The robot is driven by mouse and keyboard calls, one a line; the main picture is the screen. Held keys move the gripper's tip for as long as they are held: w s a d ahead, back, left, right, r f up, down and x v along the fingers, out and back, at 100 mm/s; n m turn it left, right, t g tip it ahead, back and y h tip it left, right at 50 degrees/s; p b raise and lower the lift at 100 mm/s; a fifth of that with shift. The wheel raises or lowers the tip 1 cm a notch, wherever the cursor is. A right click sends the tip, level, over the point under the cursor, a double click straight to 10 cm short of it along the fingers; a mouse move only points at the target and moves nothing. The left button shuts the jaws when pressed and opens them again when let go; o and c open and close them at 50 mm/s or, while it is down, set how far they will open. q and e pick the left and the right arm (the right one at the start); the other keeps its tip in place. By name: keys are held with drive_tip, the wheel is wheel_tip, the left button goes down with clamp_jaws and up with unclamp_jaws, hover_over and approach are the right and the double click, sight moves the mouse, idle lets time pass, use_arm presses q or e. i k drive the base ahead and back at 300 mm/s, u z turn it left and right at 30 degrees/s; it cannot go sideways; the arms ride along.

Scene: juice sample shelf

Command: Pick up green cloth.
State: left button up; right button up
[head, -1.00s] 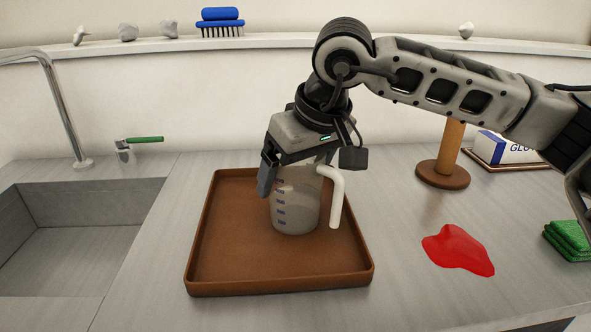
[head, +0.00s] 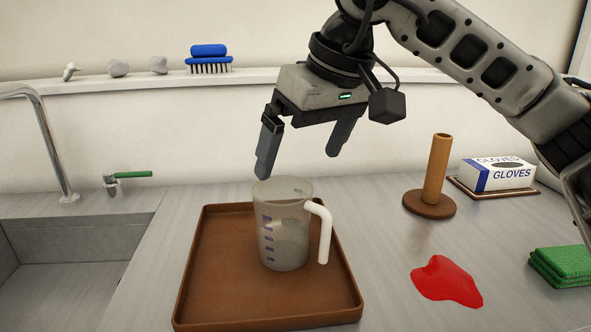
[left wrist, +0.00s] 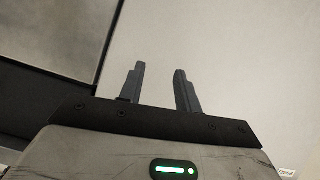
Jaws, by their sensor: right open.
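The green cloth (head: 562,266) lies folded on the counter at the right edge of the head view, partly cut off by the frame. My right gripper (head: 302,166) is open and empty, above and just behind a clear measuring jug (head: 284,238) with a white handle. It is well to the left of the cloth. The jug stands upright on a brown tray (head: 200,300). My left gripper (left wrist: 160,88) shows in the left wrist view with its two fingers apart and nothing between them.
A red spill (head: 446,281) lies between tray and cloth. Behind it stand a wooden post on a round base (head: 430,204) and a glove box (head: 498,174). The sink (head: 80,238) is at left. A shelf (head: 120,83) holds a blue brush (head: 209,58) and several stones.

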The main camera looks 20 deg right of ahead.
sight(566, 267)
drive_tip(key=k, duration=1)
